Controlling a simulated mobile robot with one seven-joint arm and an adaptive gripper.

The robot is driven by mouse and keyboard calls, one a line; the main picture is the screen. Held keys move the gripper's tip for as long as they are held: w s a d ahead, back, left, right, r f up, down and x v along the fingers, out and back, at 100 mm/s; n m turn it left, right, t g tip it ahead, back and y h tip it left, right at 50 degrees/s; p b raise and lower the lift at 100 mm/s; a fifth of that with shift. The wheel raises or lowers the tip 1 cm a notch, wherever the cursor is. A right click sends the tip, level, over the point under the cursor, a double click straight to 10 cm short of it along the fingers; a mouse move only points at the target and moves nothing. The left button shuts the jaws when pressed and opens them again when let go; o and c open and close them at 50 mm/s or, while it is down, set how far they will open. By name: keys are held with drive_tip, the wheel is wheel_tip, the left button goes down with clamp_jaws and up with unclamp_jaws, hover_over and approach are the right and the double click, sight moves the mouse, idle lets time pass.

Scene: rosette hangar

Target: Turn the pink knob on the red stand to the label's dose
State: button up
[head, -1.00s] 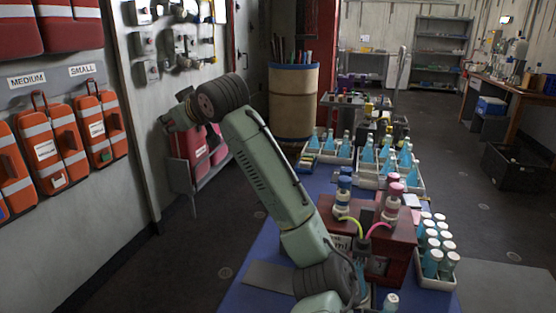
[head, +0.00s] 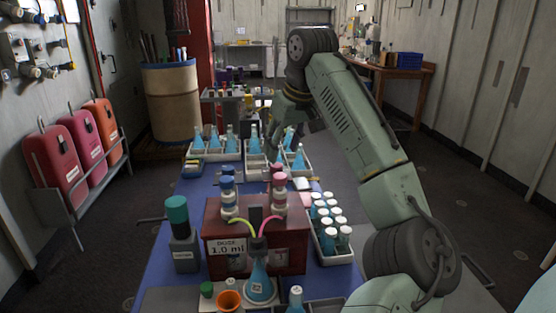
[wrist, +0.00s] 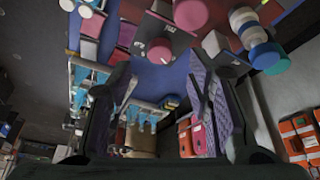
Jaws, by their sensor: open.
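The red stand (head: 292,256) is on the blue table in the head view, with a label (head: 228,248) reading "DOSE 1.0 ml" on its front. On top are two dispensers, one blue and white, one with the pink knob (head: 279,181). A yellow and a pink tube run down to a flask (head: 259,284) of blue liquid. My gripper (wrist: 160,88) is open and empty in the wrist view, with round pink tops beyond its fingers. In the head view it is partly hidden by my arm, above and beyond the stand. The knob's setting is too small to read.
A grey bottle with a teal cap (head: 183,240) stands left of the stand. A rack of white-capped vials (head: 333,258) is close on its right. An orange cup (head: 229,301) is in front. Trays of blue flasks (head: 213,155) stand behind.

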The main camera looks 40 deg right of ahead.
sight(277, 165)
drive_tip(key=shift+p+x, duration=0.35)
drive_tip(key=shift+x, duration=2.45)
drive_tip(key=shift+w, duration=0.1)
drive_tip(key=shift+c, duration=0.3)
clamp_jaws()
